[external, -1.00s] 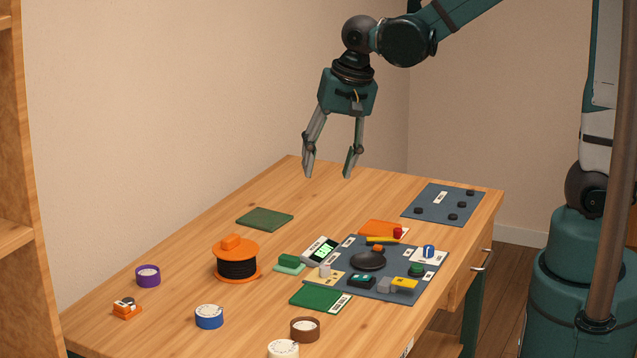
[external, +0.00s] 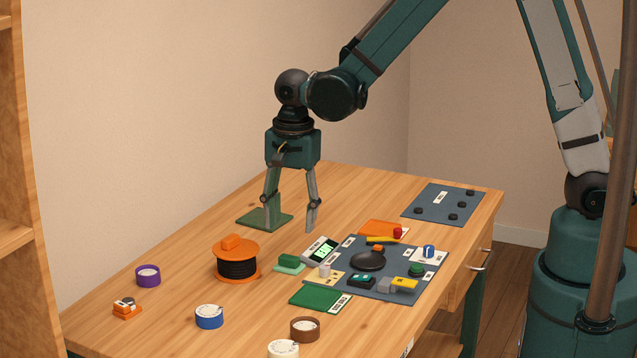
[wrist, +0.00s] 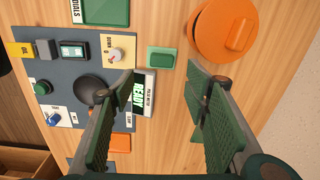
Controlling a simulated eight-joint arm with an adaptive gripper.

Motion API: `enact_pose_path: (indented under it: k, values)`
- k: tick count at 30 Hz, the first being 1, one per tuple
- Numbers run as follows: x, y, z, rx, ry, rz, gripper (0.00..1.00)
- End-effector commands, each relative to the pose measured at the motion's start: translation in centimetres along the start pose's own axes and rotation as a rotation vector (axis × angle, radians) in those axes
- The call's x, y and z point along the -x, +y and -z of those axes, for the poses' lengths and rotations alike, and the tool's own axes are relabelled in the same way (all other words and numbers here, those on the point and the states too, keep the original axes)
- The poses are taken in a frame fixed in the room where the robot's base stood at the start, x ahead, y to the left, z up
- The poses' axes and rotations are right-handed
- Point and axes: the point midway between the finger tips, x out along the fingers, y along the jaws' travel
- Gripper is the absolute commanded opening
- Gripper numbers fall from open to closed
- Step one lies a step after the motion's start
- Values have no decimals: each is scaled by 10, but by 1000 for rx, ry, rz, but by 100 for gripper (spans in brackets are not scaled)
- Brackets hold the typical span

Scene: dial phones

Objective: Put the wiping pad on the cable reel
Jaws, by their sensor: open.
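The wiping pad, which I take to be the small green block on a paler green base (external: 289,263), lies on the table right of the cable reel. It also shows in the wrist view (wrist: 162,58). The cable reel (external: 237,266) has orange flanges, black cable and an orange block on top. Its orange top shows in the wrist view (wrist: 212,35). The pad and reel are apart. My gripper (external: 289,228) is open and empty, behind both of them, above the table near a flat dark green mat (external: 278,216). One finger overlaps that mat in the external view.
A blue-grey panel (external: 345,288) with a black dial, switches and buttons lies right of the pad. A green plate (external: 314,296) is in front. Purple (external: 148,274), blue (external: 209,317) and brown (external: 305,329) rolls stand toward the front. The back table area is mostly clear.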

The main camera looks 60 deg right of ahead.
Motion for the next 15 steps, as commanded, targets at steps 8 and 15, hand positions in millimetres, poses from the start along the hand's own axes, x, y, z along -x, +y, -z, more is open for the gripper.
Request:
enact_pose_path:
  k: [8,15]
  values:
    - [-24,-8,-2,-73,1,-29,46]
    - [-26,-8,-2,-81,1,-32,46]
